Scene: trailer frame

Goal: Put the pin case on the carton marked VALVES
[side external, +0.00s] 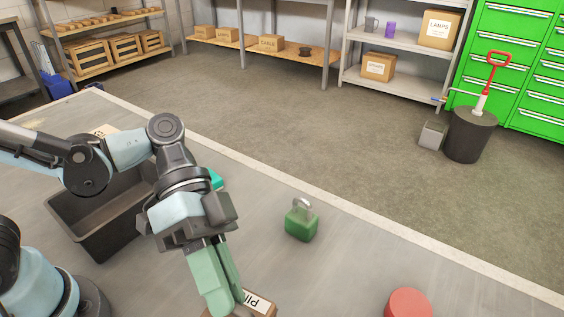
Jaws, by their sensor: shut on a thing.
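A brown box with a white label starting "PI" (262,304) is at the bottom edge and mostly cut off; I take it to be the pin case. My gripper (227,303) points down with its pale green fingers shut on this box. The fingers hide part of it, and I cannot tell whether it rests on the table or is lifted. I cannot make out a carton marked VALVES in this view.
A dark open bin (88,243) stands left of my gripper, with a teal item (216,180) behind it. A green padlock-shaped object (301,224) and a red round object (408,303) are to the right. Shelves with cartons (271,43) stand across the floor.

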